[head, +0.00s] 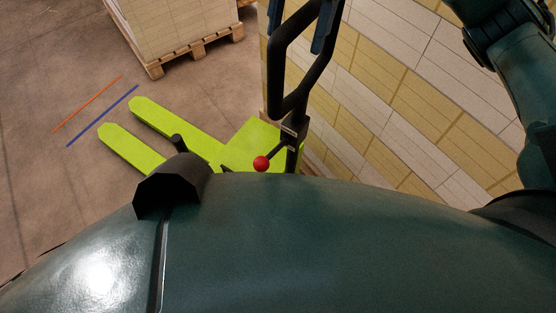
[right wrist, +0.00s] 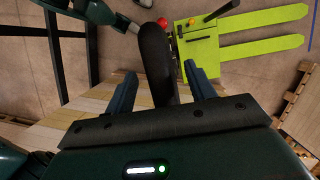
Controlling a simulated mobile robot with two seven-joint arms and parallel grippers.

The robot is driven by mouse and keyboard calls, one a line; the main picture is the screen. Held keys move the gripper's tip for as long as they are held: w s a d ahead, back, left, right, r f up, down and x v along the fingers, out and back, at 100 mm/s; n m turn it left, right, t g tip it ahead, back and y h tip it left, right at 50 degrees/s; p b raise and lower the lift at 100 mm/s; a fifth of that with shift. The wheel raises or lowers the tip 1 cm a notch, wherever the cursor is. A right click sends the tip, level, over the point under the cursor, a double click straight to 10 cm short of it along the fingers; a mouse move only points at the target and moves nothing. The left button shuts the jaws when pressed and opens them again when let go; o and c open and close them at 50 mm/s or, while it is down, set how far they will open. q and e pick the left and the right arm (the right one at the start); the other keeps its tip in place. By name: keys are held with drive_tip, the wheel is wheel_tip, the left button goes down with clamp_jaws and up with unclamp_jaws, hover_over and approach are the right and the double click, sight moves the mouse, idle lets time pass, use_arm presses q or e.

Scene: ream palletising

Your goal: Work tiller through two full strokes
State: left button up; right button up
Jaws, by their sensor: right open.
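The lime-green pallet truck (head: 265,140) stands on the floor, its two forks (head: 178,122) pointing to the upper left in the head view. Its black tiller (head: 278,72) rises with a loop handle at the top. A red knob (head: 261,163) sits near the tiller's foot. My right gripper (head: 300,22) is at the upper part of the loop, with its blue fingers apart. In the right wrist view the black handle (right wrist: 155,50) passes between the open fingers of the right gripper (right wrist: 163,85); contact cannot be told. My left gripper is not in view.
A wooden pallet (head: 190,50) with a pale stacked load (head: 165,20) stands beyond the forks. A large stack of white and yellow packs (head: 400,85) stands close on the tiller's right. Orange (head: 88,103) and blue (head: 102,116) lines mark open floor at the left.

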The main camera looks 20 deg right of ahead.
wheel_tip(320, 180, up, 4)
drive_tip(key=shift+f+p, duration=0.25)
drive_tip(key=shift+p, duration=0.95)
drive_tip(key=shift+r+b, duration=0.3)
drive_tip(key=shift+r, duration=1.95)
